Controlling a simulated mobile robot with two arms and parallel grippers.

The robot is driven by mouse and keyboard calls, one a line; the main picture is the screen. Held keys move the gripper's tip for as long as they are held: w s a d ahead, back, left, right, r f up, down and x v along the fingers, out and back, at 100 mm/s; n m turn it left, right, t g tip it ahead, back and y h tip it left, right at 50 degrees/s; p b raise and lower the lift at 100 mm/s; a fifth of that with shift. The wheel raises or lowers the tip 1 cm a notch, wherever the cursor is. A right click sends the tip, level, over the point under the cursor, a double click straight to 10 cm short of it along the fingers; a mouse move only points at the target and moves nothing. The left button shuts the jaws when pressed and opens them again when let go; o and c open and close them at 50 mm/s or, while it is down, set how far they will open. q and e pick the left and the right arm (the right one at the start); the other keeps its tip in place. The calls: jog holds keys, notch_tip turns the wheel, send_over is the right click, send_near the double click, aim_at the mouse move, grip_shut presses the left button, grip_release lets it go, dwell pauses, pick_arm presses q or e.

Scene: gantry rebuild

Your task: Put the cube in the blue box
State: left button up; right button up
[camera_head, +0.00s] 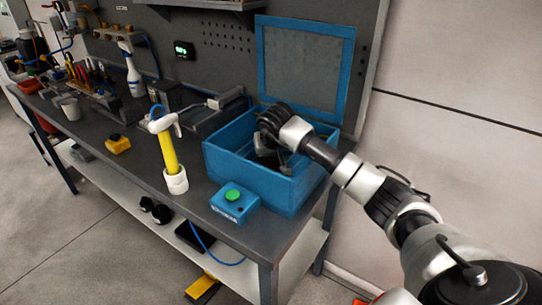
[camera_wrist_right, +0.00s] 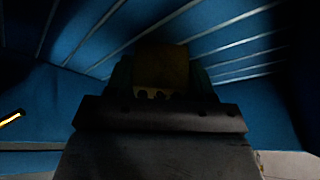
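The blue box (camera_head: 243,165) stands on the right end of the workbench with its lid (camera_head: 304,65) raised open. My right gripper (camera_head: 268,158) reaches down inside it, and the box wall partly hides the fingertips. In the right wrist view, a dim yellow-brown cube (camera_wrist_right: 161,67) sits between the fingers (camera_wrist_right: 162,78), which flank it on both sides and appear shut on it. Blue ribbed box walls surround it. The picture is dark, so whether the cube touches the box floor cannot be told. My left gripper is not in view.
A blue button box with a green button (camera_head: 233,196) stands in front of the blue box. A yellow block-like item (camera_head: 117,143) lies farther left. A pegboard wall is behind.

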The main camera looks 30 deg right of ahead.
jog(key=o, duration=0.4)
jog(key=shift+o, duration=0.2)
jog(key=v, duration=1.2)
jog(key=shift+b, duration=0.45)
jog(key=shift+r, duration=0.1)
